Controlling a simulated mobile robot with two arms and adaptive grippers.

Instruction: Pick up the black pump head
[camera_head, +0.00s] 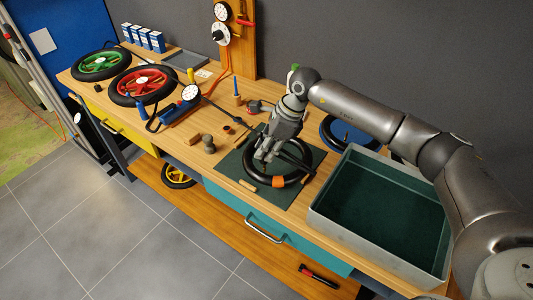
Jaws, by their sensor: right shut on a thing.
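My right gripper (265,158) reaches down over the black tyre (303,172) on the dark green mat (236,172). It is shut on a small dark thing between its fingers, which looks like the black pump head, mostly hidden by the fingers. A thin black hose (222,109) runs from the pump with its white gauge (190,92) and blue body (180,113) towards this gripper. A dark bar (298,160) slants across the tyre just right of the fingers. My left gripper is not in view.
An open grey crate with a green lining (330,212) stands right of the mat. Behind is a blue wheel (340,124). Green (100,63) and red (143,82) wheels lie at the far left. An orange piece (278,182) sits on the tyre's near side.

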